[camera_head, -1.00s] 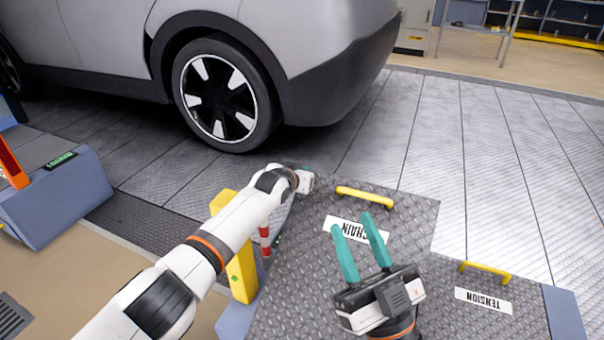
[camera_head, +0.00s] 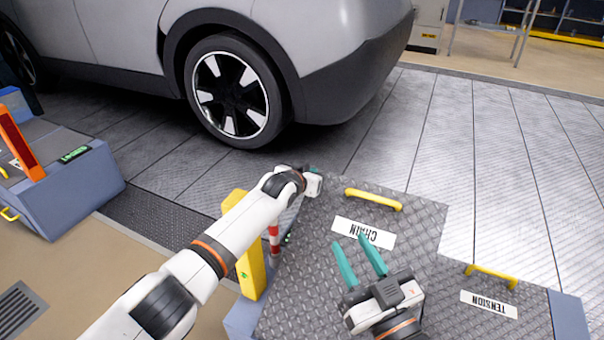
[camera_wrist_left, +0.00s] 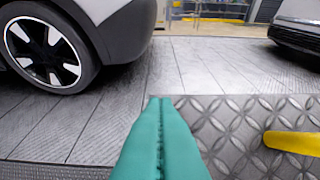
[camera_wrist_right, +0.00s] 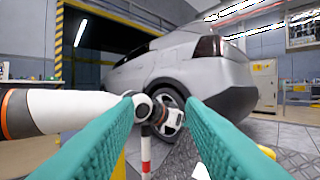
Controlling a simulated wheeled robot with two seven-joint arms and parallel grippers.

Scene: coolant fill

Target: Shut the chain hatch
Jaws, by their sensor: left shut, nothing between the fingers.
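The chain hatch (camera_head: 415,225) is a grey diamond-plate panel with an upside-down CHAIN label (camera_head: 363,233) and a yellow handle (camera_head: 374,200) near its far edge. I cannot tell how far it is raised. My left gripper (camera_head: 314,171) is at the panel's far left corner, mostly hidden by its own wrist. In the left wrist view its teal fingers (camera_wrist_left: 160,100) are pressed together and empty, with the plate and yellow handle (camera_wrist_left: 292,142) to their right. My right gripper (camera_head: 350,240) is open and empty over the panel, on the near side of the handle. Its spread fingers show in the right wrist view (camera_wrist_right: 160,98).
A TENSION panel (camera_head: 450,300) with a yellow handle (camera_head: 491,276) lies to the right. A yellow post (camera_head: 250,270) and a red-white striped post (camera_head: 274,241) stand by the left edge. A silver car (camera_head: 340,50) is beyond.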

